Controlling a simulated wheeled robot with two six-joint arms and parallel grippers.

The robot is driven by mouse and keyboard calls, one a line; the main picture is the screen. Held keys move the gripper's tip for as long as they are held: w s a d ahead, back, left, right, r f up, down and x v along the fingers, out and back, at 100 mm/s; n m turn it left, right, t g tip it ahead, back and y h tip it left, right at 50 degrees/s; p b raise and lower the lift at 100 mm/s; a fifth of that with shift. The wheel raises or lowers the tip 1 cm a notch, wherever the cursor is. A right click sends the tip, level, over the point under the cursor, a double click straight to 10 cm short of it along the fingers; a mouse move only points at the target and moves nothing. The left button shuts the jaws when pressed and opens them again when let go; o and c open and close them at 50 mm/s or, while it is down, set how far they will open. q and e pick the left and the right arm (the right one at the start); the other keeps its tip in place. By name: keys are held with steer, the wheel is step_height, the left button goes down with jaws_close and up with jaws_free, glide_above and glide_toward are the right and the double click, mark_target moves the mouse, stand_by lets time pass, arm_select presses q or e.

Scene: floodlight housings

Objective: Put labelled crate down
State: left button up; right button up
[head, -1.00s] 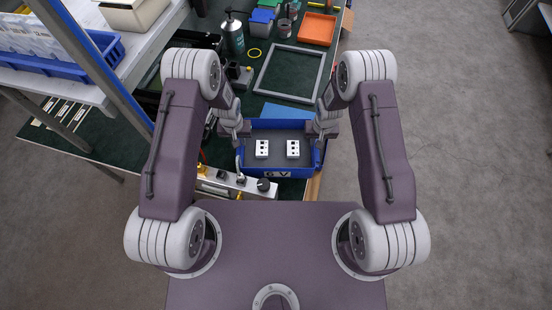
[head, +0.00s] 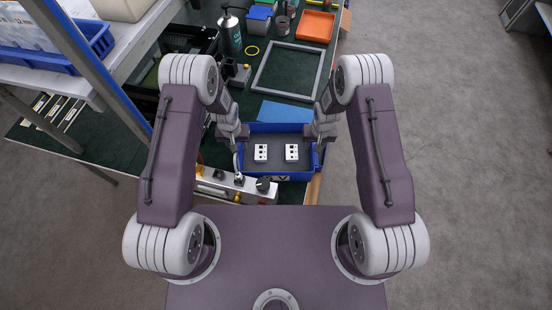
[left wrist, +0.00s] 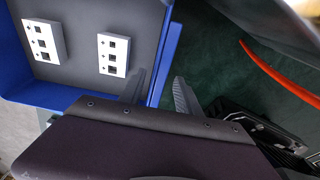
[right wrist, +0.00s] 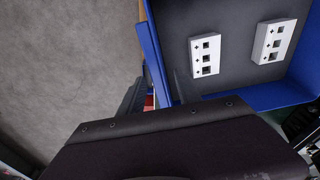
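The labelled crate (head: 284,177) is a blue open bin with a grey inside, level at the near end of the green-topped bench. Its white lettering shows only partly on the near wall. Two white blocks with dark square holes, a left one (head: 261,153) and a right one (head: 292,152), lie inside it. My left gripper (left wrist: 160,92) is open, its fingers on both sides of one crate side wall, with a gap outside the wall. My right gripper (right wrist: 148,95) is at the opposite wall; its outer finger stands apart from the wall, and its inner finger is hard to make out.
A control box with a black knob (head: 263,185) stands close at the crate's near left. A blue sheet (head: 286,112) and a grey frame (head: 289,71) lie behind. A dark bottle (head: 230,33) and an orange tray (head: 315,26) are farther back. The bench's right edge is close.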

steer(key=shift+r, duration=0.45)
arm_select(q)
step_height(320, 180, up, 12)
steer(key=s, duration=0.1)
steer(key=shift+s, duration=0.2)
arm_select(e)
step_height(320, 180, up, 11)
steer(key=s, duration=0.1)
steer(key=shift+s, duration=0.2)
